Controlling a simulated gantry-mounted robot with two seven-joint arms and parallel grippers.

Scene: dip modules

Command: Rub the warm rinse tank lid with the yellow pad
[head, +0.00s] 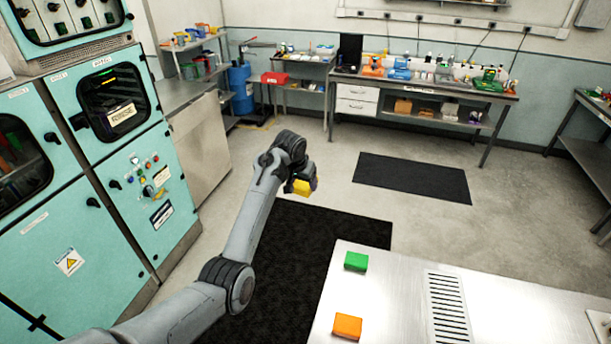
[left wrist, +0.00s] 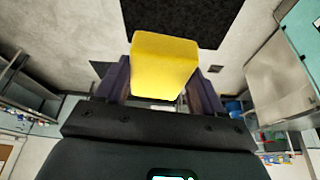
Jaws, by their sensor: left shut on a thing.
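The yellow pad (head: 301,187) is held in the air by my left gripper (head: 305,183), over the floor near the black mat. In the left wrist view the yellow pad (left wrist: 164,66) sits between the two dark fingers of the left gripper (left wrist: 160,92), which are shut on it. The teal machine (head: 90,150) at the left has a dark window with a label reading RINSE (head: 123,114). I cannot tell which part is the warm rinse tank lid. My right gripper is not in view.
A steel table (head: 400,290) at the front right bears a green pad (head: 356,261) and an orange pad (head: 347,326). A cluttered workbench (head: 430,87) stands at the back wall. A blue drum (head: 241,90) stands at the back left. The floor between is clear, with dark mats (head: 412,178).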

